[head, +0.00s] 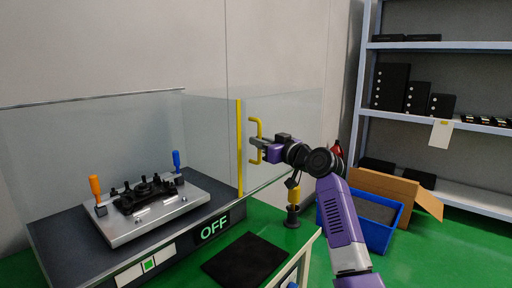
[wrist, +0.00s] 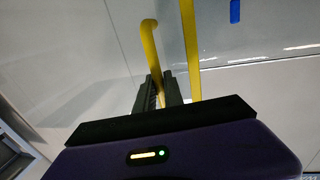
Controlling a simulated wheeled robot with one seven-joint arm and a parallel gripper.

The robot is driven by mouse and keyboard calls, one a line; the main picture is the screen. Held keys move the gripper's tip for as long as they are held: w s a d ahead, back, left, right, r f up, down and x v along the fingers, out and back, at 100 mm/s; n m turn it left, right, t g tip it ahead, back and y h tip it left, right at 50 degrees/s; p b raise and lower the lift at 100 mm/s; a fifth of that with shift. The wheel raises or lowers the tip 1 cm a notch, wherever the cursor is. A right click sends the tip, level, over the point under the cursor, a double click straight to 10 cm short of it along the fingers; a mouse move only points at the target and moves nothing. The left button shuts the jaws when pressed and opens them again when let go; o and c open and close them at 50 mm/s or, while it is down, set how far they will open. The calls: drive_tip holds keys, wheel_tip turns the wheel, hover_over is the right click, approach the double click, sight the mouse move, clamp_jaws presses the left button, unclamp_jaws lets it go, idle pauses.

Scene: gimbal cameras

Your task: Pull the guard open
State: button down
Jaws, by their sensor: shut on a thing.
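The guard (head: 285,120) is a clear panel at the right front of a transparent enclosure. It stands swung out to the right of the yellow edge post (head: 239,148). A yellow bar handle (head: 252,128) is fixed to it. My gripper (head: 259,143) is at the handle's lower part, shut on it. In the wrist view the yellow handle (wrist: 150,45) runs down between the dark fingers (wrist: 158,92) of my gripper. A second yellow bar (wrist: 190,45) shows to its right. The fingers hide the grasped part.
Inside the enclosure, a metal fixture plate (head: 150,212) carries two clamps with orange and blue handles. The front display reads OFF (head: 214,227). A black mat (head: 246,260) lies in front. A blue bin (head: 375,212), an open carton (head: 385,186) and shelves (head: 440,125) stand at right.

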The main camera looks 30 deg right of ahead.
drive_tip(key=c, duration=1.5)
unclamp_jaws()
drive_tip(key=shift+o, duration=0.2)
drive_tip(key=shift+s, duration=0.1)
drive_tip(key=s, duration=0.7)
drive_tip(key=shift+s+d, duration=0.25)
drive_tip(key=shift+d, duration=0.2)
